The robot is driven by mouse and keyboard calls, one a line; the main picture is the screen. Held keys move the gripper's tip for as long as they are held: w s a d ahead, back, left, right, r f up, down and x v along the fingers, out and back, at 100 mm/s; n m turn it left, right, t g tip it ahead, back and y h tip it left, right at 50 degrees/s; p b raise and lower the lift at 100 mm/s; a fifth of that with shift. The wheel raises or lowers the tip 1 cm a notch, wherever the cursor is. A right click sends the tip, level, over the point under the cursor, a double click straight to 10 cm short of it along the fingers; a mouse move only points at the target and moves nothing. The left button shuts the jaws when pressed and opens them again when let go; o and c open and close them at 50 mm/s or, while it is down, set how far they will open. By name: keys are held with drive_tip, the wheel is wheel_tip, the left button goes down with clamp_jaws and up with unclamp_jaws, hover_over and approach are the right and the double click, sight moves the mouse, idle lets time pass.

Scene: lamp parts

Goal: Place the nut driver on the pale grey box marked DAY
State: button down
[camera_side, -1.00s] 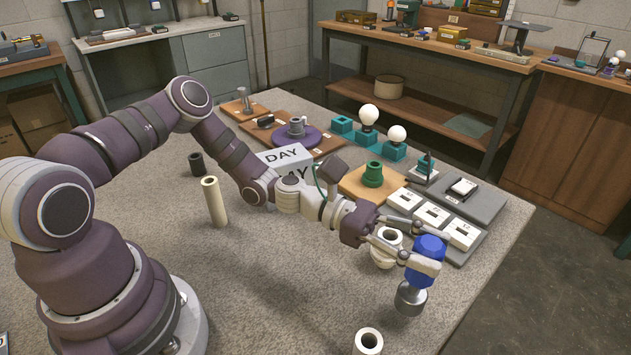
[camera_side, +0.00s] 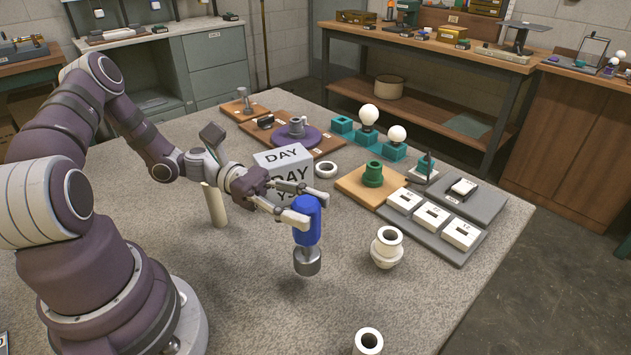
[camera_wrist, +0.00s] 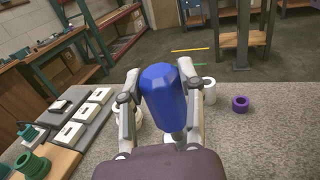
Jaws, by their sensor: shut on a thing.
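The nut driver (camera_side: 307,225) has a blue handle and a grey metal socket end. My gripper (camera_side: 304,208) is shut on its blue handle and holds it upright with the socket end down. In the side view the socket appears to hang above the table, just in front of the box. The nut driver's blue handle also fills the middle of the wrist view (camera_wrist: 164,95), between my two fingers. The pale grey box marked DAY (camera_side: 283,160) stands behind my gripper. Its front is partly hidden by my gripper; its top is clear. The box is not seen in the wrist view.
A white ring (camera_side: 326,169) lies right of the box. A white stepped part (camera_side: 386,249) and a white tube (camera_side: 368,341) stand on the table. A cream tube (camera_side: 214,205) stands left, partly behind my arm. A wooden board with a green part (camera_side: 373,175) lies right.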

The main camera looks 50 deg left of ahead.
drive_tip(key=w+a+r+n+t+y, duration=0.4)
drive_tip(key=w+a+r+n+t, duration=0.15)
drive_tip(key=w+a+r, duration=0.85)
wheel_tip(320, 180, down, 8)
drive_tip(key=s+a, duration=0.1)
drive_tip(key=shift+a+m+t, duration=0.25)
drive_tip(key=shift+m+t, duration=0.1)
drive_tip(key=shift+m, duration=0.1)
drive_tip(key=shift+s, duration=0.1)
drive_tip(key=c, duration=0.7)
unclamp_jaws()
drive_tip(key=shift+r, duration=0.1)
